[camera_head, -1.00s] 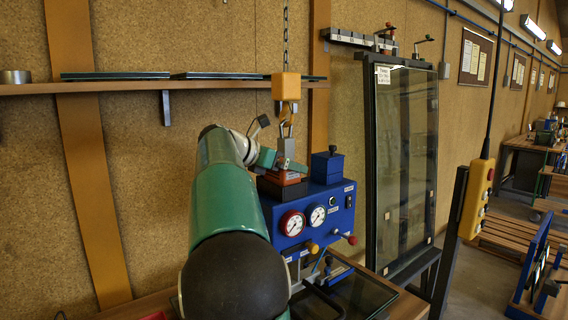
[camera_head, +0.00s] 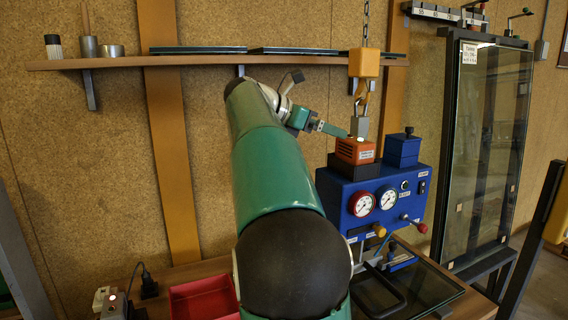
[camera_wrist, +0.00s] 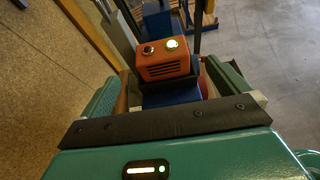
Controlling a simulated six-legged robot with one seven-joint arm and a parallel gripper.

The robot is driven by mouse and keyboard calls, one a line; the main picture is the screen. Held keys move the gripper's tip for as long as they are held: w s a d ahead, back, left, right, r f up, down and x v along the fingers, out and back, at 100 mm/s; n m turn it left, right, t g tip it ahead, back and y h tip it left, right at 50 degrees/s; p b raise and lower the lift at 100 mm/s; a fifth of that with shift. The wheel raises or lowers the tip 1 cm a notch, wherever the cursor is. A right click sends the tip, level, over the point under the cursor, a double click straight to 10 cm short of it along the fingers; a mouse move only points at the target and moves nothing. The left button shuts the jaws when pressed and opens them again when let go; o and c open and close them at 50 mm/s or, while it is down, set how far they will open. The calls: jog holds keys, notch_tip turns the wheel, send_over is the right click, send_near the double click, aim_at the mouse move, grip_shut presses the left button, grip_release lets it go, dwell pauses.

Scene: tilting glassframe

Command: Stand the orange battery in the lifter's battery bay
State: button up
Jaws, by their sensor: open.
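The orange battery (camera_head: 356,151) stands upright at a black holder (camera_head: 357,170) on top of the blue lifter (camera_head: 340,195), which has two round gauges. The holder looks like the battery bay; how deep the battery sits cannot be told. My gripper (camera_head: 340,131) is open, just left of and above the battery, apart from it in the head view. In the wrist view the battery (camera_wrist: 165,61) shows between and beyond my open fingers (camera_wrist: 166,88), with a lit green lamp on top. The lifter's blue top lies below it.
A yellow hook block (camera_head: 364,63) on a chain hangs close above the battery with a grey piece below. A blue box with a knob (camera_head: 402,150) stands right of the battery. A red tray (camera_head: 203,300) lies on the bench; a framed glass pane (camera_head: 485,145) stands right.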

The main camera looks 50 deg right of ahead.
jog(key=w+a+r+n+t+h, duration=0.8)
jog(key=w+a+n+t, duration=0.4)
jog(key=n, duration=0.6)
jog(key=w+a+f+n+t+y, duration=0.2)
jog(key=a+n+t+y, duration=0.4)
jog(key=a+n, duration=0.3)
jog(key=w+a+f+n+t+y, duration=0.2)
jog(key=w+a+n+t+y, duration=0.1)
jog(key=a+n+t+y, duration=0.45)
jog(key=s+a+f+n+g+y, duration=0.3)
jog(key=a+f+n, duration=0.5)
jog(key=s+a+f+n+g+y, duration=0.3)
jog(key=a+f+n+y, duration=0.1)
jog(key=a+f+n, duration=0.4)
jog(key=s+a+f+n+g, duration=0.3)
jog(key=s+f+n+g, duration=0.4)
jog(key=s+f, duration=0.9)
notch_tip(320, 180, down, 2)
jog(key=shift+s+a+f+n+g, duration=0.15)
jog(key=shift+s+n+g, duration=0.25)
jog(key=shift+n, duration=0.55)
